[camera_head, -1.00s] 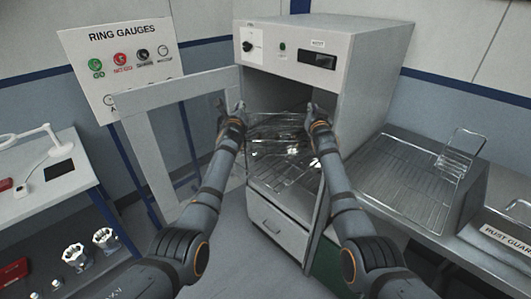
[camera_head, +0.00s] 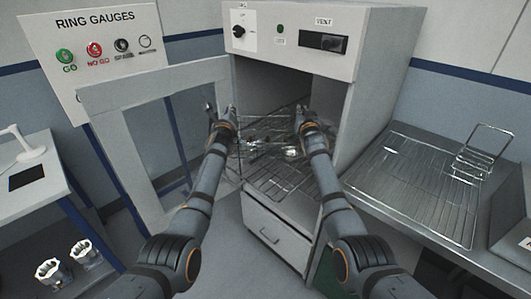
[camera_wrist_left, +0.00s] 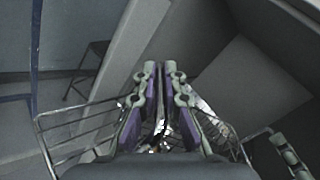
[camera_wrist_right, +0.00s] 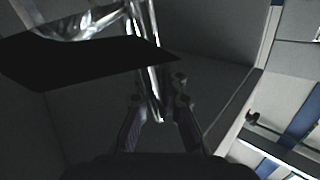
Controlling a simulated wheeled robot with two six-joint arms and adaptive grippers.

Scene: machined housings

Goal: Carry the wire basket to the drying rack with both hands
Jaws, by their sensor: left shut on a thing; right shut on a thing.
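The wire basket (camera_head: 262,148) hangs between my two grippers at the mouth of the open cabinet, with shiny metal parts in it. My left gripper (camera_head: 222,115) is shut on its left side; the basket's wires also show beside the fingers in the left wrist view (camera_wrist_left: 75,130). My right gripper (camera_head: 306,119) is shut on its right side; its fingers show dark in the right wrist view (camera_wrist_right: 158,100). The basket looks roughly level, above the wire shelf (camera_head: 285,188); I cannot tell if they touch. The drying rack (camera_head: 415,190) lies on the bench at the right.
The cabinet (camera_head: 375,70) stands open, its framed door (camera_head: 95,97) swung out to the left. A wire stand (camera_head: 485,150) rises at the rack's far right. Metal parts (camera_head: 83,252) sit on the lower left shelf. The rack's middle looks clear.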

